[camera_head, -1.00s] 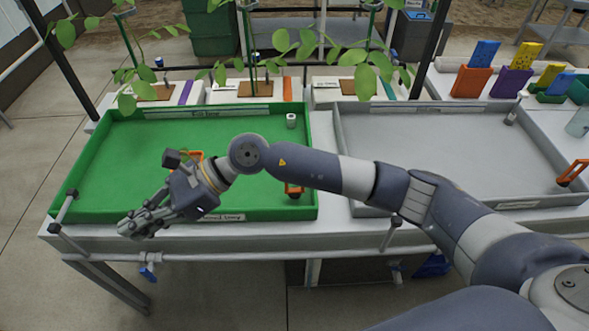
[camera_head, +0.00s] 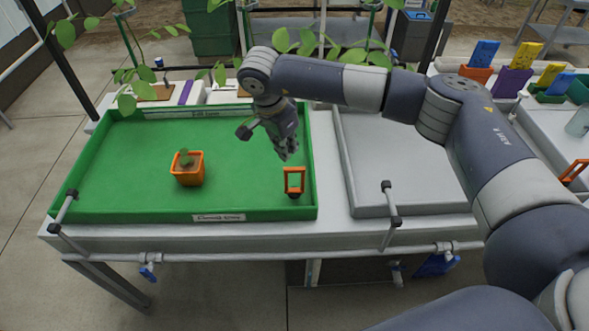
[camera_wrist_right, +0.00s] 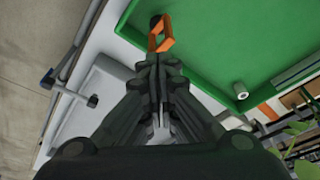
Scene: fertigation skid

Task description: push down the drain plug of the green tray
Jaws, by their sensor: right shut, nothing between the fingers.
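The green tray (camera_head: 110,165) sits on the left of the bench. Its drain plug, an orange loop handle (camera_head: 294,180) on a dark base, stands in the tray's front right corner. In the wrist view the orange handle (camera_wrist_right: 161,36) shows just beyond my fingertips. My right gripper (camera_head: 287,152) is shut and empty, pointing down over the tray's right part, behind the handle. It also shows in the wrist view (camera_wrist_right: 159,68). I cannot tell whether it touches the handle. The plug's seat is too small to judge. My left gripper is not in view.
An orange pot (camera_head: 189,170) with a seedling stands in the green tray. A short white cylinder (camera_wrist_right: 240,90) stands near the tray's back right. A grey tray (camera_head: 400,185) lies to the right, partly under my arm. Leafy plants (camera_head: 300,45) hang along the back.

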